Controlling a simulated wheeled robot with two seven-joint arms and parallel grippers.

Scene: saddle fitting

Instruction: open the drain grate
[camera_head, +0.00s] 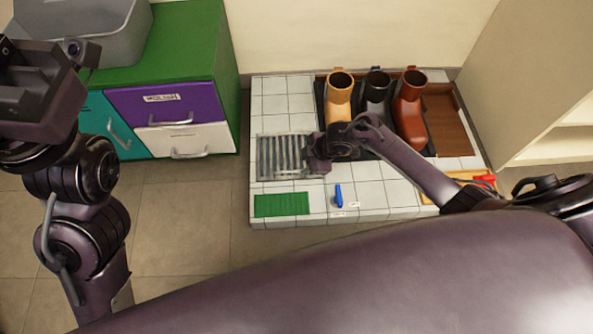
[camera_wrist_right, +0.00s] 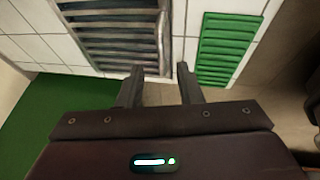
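The drain grate (camera_head: 280,155) is a grey slatted metal panel set in the white tiled platform. It looks flat and closed. In the right wrist view the grate (camera_wrist_right: 115,35) fills the upper middle, with a metal bar (camera_wrist_right: 163,35) along its right side. My right gripper (camera_head: 312,160) is at the grate's right edge in the head view. In the wrist view my right gripper's fingers (camera_wrist_right: 161,84) are apart with nothing between them, near the bar's end; contact cannot be told. My left gripper (camera_head: 40,75) is raised at the upper left, away from the grate; its fingers are unclear.
A green slatted mat (camera_head: 282,205) and a blue handle (camera_head: 338,194) lie on the platform's near side. Several boots (camera_head: 377,95) stand on a dark rack behind my right forearm. A green-topped cabinet (camera_head: 190,40) with drawers stands left; a pale shelf (camera_head: 535,80) stands right.

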